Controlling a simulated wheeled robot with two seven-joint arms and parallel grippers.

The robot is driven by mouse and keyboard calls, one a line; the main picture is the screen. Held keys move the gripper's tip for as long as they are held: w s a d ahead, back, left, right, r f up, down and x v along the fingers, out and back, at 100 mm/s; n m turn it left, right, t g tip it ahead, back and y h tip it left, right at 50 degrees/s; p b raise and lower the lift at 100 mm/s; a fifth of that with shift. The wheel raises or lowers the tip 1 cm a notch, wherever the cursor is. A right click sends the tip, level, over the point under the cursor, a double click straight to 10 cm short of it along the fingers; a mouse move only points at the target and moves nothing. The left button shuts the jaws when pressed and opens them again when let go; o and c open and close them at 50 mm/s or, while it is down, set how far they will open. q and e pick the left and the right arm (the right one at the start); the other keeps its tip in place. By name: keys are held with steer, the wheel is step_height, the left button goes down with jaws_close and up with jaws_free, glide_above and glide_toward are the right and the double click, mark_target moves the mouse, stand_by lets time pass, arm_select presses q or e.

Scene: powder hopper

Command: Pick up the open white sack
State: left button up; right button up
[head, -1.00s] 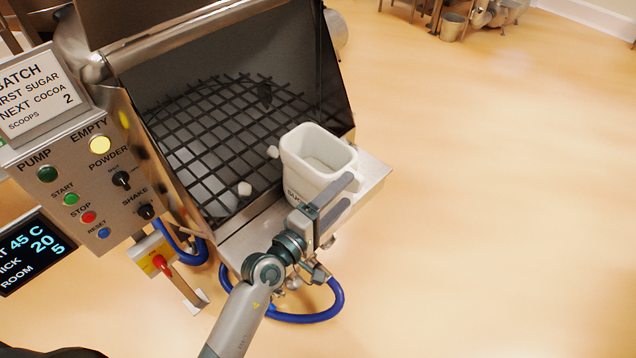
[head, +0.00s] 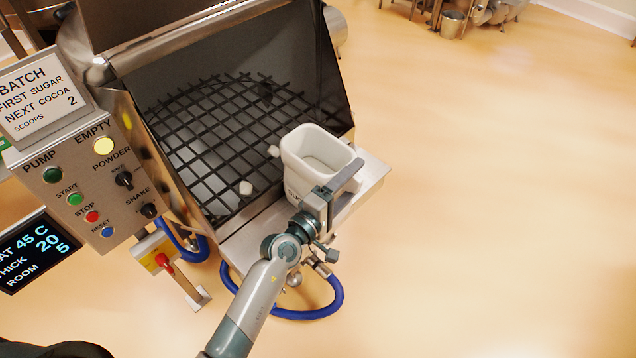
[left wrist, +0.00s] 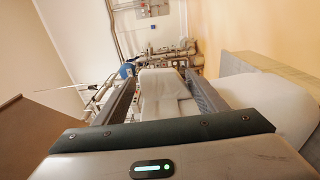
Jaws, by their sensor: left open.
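The open white sack (head: 300,172) stands upright on the metal shelf (head: 374,176) at the hopper's front right. Its top is open, and dark lettering on its front is partly covered by my gripper. My left gripper (head: 346,187) is open at the sack's near right side, with one finger along its right edge. In the left wrist view, pale white parts of the sack (left wrist: 165,88) show between the open fingers of my left gripper (left wrist: 161,80), and more white surface lies beyond the right finger. I cannot tell whether the fingers touch it. My right gripper is not in view.
A control panel (head: 95,190) with buttons stands at the left. A blue hose (head: 305,316) loops below the shelf. The floor at right is clear.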

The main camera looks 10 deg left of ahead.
arm_select(q)
steer(key=shift+c, duration=0.6)
steer(key=c, duration=1)
steer(key=shift+r, duration=0.15)
steer(key=shift+c, duration=1.2)
steer(key=shift+w+r+p, duration=0.1)
steer(key=shift+r+p, duration=0.15)
steer(key=shift+p, duration=0.05)
steer(key=shift+r+p, duration=1.8)
steer(key=shift+r, duration=0.05)
steer(key=shift+d+r+p, duration=0.1)
steer(key=shift+r+p, duration=0.1)
steer(key=shift+p, duration=0.1)
steer(key=s+d+r+p, duration=0.6)
steer(key=s+d+p, duration=0.1)
steer(key=s, duration=0.1)
steer(key=shift+s+r, duration=0.15)
steer(key=shift+s, duration=0.2)
steer(key=shift+s+d+r, duration=0.1)
steer(key=shift+d, duration=0.1)
